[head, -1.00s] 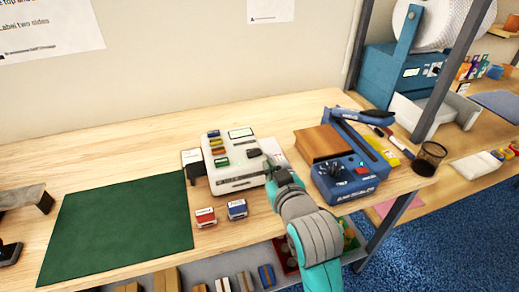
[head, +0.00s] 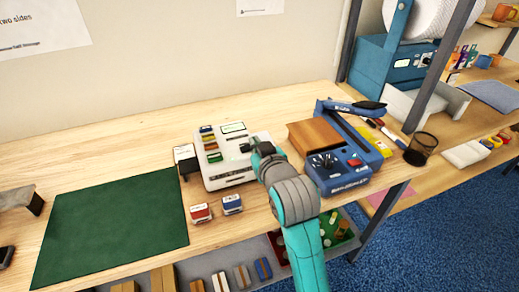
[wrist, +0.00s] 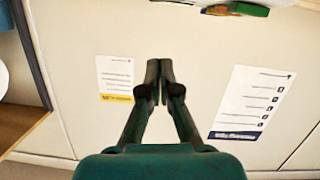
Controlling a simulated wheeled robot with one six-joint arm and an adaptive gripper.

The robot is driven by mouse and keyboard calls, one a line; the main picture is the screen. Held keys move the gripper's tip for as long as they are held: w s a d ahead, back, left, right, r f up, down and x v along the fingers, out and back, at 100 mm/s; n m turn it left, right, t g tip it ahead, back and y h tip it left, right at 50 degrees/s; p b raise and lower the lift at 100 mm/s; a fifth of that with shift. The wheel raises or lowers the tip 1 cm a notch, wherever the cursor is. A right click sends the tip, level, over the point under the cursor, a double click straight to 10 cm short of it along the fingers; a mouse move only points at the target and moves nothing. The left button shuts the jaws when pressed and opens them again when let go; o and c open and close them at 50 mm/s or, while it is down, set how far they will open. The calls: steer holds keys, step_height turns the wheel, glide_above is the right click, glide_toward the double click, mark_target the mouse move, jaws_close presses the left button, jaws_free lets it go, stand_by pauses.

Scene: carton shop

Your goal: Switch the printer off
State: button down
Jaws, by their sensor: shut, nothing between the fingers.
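The printer (head: 228,172), a white box with a small display and several coloured keys on top, stands on the wooden bench in the head view. My gripper (head: 250,147) is over the right part of its top, with the arm reaching in from the front right. The gripper and arm hide part of the printer's right side. I cannot tell whether the fingertips touch it. In the wrist view my gripper (wrist: 160,70) is shut and empty, with its fingers together in front of the wall. I cannot make out which control is the printer's switch.
A blue sealer-like device (head: 338,185) with knobs and a raised arm stands close on the right. Two small stamp boxes (head: 201,213) (head: 232,204) sit in front of the printer. A green mat (head: 112,225) lies to the left. A black mesh cup (head: 421,148) stands at the right.

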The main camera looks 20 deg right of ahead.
glide_above(248, 148)
steer(key=s, duration=0.2)
steer(key=shift+s+d+f, duration=0.15)
steer(key=shift+s+f, duration=0.05)
steer(key=shift+f, duration=0.4)
steer(key=f, duration=0.3)
steer(key=shift+w+d, duration=0.2)
steer(key=shift+d, duration=0.05)
steer(key=shift+f, duration=0.55)
steer(key=shift+d+f+m, duration=0.15)
steer(key=shift+f+m, duration=0.25)
steer(key=shift+r, duration=0.1)
